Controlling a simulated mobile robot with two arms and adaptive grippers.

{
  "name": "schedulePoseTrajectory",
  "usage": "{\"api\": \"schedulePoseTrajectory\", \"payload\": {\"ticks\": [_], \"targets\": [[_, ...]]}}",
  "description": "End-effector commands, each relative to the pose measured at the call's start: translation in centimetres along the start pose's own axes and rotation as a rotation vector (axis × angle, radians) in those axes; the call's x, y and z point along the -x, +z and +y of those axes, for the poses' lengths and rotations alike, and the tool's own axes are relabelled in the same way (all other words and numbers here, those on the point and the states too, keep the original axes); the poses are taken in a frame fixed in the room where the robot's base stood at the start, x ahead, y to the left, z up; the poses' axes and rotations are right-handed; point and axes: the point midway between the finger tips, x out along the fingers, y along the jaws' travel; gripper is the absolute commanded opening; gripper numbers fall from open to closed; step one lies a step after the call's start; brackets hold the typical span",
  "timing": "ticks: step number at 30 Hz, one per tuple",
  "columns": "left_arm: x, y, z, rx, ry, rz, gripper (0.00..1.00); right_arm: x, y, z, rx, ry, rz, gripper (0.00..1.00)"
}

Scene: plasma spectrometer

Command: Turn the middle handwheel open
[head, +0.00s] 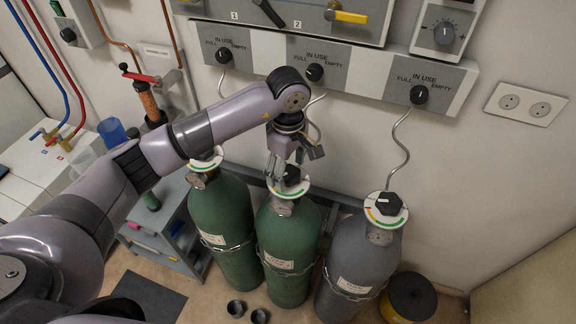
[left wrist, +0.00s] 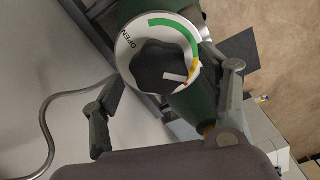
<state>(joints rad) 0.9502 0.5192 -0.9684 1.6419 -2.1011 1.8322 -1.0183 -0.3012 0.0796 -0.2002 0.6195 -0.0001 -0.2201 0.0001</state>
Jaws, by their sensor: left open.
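The middle handwheel (head: 292,175) is a dark knob on top of the middle green cylinder (head: 288,245). In the left wrist view the lobed black handwheel (left wrist: 160,62) sits over a white dial plate (left wrist: 135,72) with "OPEN", a green arc and yellow and red marks. A white pointer mark on the knob aims toward the yellow and red end. My left gripper (head: 288,160) is above this cylinder. Its open fingers (left wrist: 163,75) stand on either side of the dial; I cannot tell contact with the knob. My right gripper is not in view.
A green cylinder (head: 222,230) stands left and a grey cylinder (head: 358,265) right, each with its own dial and knob. A wall panel (head: 360,75) with gauge knobs and thin hoses is behind.

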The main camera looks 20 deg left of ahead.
Motion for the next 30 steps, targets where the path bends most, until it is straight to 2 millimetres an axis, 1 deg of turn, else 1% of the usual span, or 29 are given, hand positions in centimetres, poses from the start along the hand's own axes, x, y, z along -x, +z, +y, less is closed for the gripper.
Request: {"api": "schedulePoseTrajectory", "payload": {"ticks": [5, 26, 30], "targets": [[-0.02, 0.02, 0.00, 0.000, 0.000, 0.000, 0.69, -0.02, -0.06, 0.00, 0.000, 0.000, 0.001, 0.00], [0.03, 0.02, 0.00, 0.000, 0.000, -0.001, 0.22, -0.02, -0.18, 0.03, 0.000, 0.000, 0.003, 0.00], [0.02, 0.01, 0.00, 0.003, 0.000, -0.001, 0.21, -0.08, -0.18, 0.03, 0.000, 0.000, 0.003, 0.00]]}}
